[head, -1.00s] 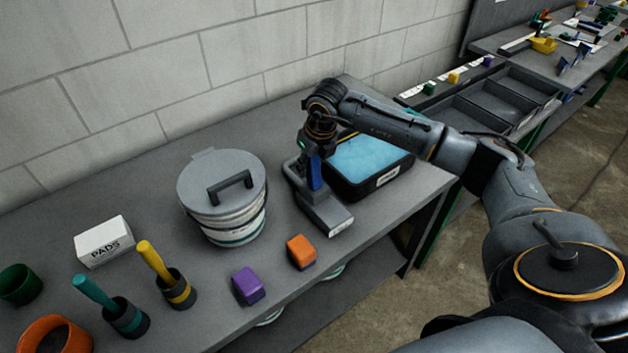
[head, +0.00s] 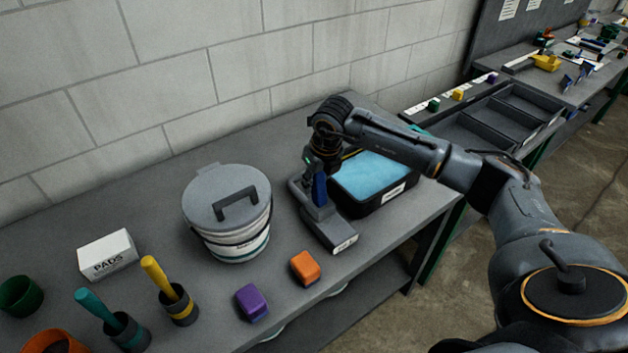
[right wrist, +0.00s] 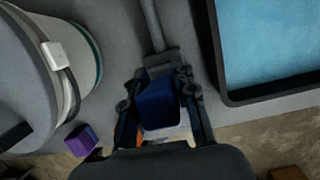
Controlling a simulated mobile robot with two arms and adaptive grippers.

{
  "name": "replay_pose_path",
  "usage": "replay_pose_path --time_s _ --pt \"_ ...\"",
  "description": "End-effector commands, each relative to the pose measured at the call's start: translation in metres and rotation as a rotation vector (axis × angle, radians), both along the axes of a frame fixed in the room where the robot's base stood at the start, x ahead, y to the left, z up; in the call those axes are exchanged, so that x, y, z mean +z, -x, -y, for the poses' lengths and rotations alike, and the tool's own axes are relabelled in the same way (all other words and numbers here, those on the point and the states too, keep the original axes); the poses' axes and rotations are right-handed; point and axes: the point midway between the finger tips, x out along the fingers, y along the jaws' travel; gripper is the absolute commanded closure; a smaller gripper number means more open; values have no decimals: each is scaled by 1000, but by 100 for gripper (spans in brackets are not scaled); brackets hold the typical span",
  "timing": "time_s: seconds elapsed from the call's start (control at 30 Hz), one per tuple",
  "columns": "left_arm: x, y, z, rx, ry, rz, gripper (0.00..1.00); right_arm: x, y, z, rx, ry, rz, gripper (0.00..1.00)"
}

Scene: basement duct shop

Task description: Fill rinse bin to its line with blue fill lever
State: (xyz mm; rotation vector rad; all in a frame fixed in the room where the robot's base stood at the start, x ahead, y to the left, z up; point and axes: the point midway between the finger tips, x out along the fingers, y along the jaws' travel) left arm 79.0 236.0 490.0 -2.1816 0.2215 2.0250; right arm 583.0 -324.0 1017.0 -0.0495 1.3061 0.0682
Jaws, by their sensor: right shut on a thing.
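The blue fill lever (head: 320,190) stands on a grey dispenser base (head: 331,234) on the bench. My right gripper (head: 322,168) comes down on the lever from above and is shut on it. In the right wrist view the blue lever (right wrist: 160,106) sits between the two fingers. The rinse bin (head: 378,206) is a black tub right behind the dispenser, with light blue liquid (head: 376,174) inside. A yellow mark shows at its far left inner wall, partly hidden by my arm. My left gripper is out of view.
A lidded grey pail (head: 228,215) stands left of the dispenser. An orange block (head: 305,268) and a purple block (head: 251,302) lie in front. A white pads box (head: 107,255) and two handled tools are farther left. Divided trays (head: 510,115) stand beyond the bench.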

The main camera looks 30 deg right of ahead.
Motion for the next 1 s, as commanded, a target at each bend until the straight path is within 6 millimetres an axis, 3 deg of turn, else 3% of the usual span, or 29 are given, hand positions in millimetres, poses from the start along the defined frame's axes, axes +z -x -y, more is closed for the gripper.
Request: replay_pose_path --time_s 0.23,0.27,0.37,0.77,1.0 --pt "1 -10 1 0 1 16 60 -4 5 0 1 2 -20 100" --pt "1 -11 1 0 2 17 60 -4 5 0 1 2 -20 68" --pt "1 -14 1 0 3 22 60 -4 4 0 1 3 -17 49" --pt "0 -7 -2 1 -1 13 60 5 4 1 -1 2 -7 49" --pt "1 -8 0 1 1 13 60 49 15 2 0 3 -3 49"
